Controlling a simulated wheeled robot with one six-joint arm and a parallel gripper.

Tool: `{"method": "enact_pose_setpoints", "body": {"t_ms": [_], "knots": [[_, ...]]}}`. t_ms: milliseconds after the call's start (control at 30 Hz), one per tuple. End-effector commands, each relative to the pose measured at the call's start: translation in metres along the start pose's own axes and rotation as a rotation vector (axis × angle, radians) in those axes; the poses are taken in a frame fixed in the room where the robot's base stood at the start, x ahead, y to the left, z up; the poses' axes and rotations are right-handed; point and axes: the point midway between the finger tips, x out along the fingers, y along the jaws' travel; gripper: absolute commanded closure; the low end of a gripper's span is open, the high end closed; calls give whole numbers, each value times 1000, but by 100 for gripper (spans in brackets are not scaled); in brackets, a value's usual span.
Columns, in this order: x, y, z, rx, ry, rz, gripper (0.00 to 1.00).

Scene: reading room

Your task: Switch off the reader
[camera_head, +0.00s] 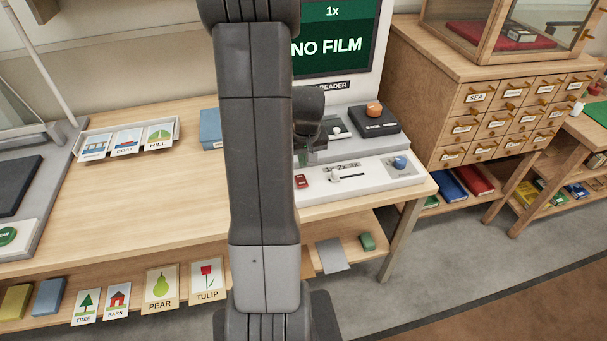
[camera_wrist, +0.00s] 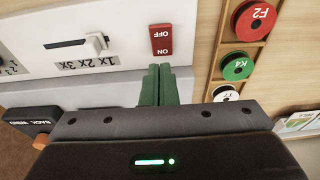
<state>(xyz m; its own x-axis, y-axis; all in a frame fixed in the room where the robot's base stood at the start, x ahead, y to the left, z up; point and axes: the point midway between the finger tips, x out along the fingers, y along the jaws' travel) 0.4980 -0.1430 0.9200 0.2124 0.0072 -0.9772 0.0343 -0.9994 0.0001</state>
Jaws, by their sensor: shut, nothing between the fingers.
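The reader's red switch (camera_wrist: 161,41), marked OFF and ON, is on the white panel in the wrist view. It also shows in the head view (camera_head: 301,181), just right of my arm. My gripper (camera_wrist: 160,70) has its green fingers shut and empty. Their tips lie close to the ON end of the switch in the picture; I cannot tell whether they touch it. The reader's screen (camera_head: 335,40) is lit green and reads "1x" and "NO FILM". My arm hides part of the reader and most of the gripper in the head view.
Beside the switch are a zoom slider (camera_wrist: 97,43) and a blue knob (camera_head: 400,162). An orange-topped wind control (camera_head: 374,109) stands behind. Film reels sit in a wooden rack (camera_wrist: 213,80) beside the panel. A drawer cabinet (camera_head: 490,115) stands right.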

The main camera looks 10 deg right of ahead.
Motion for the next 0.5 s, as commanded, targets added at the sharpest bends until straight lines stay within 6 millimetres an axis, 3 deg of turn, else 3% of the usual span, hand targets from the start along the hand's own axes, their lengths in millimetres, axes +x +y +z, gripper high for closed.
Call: {"method": "enact_pose_setpoints", "body": {"t_ms": [300,500], "knots": [[47,0,10,1,-4,-1,100],[60,0,14,0,-1,0,100]]}}
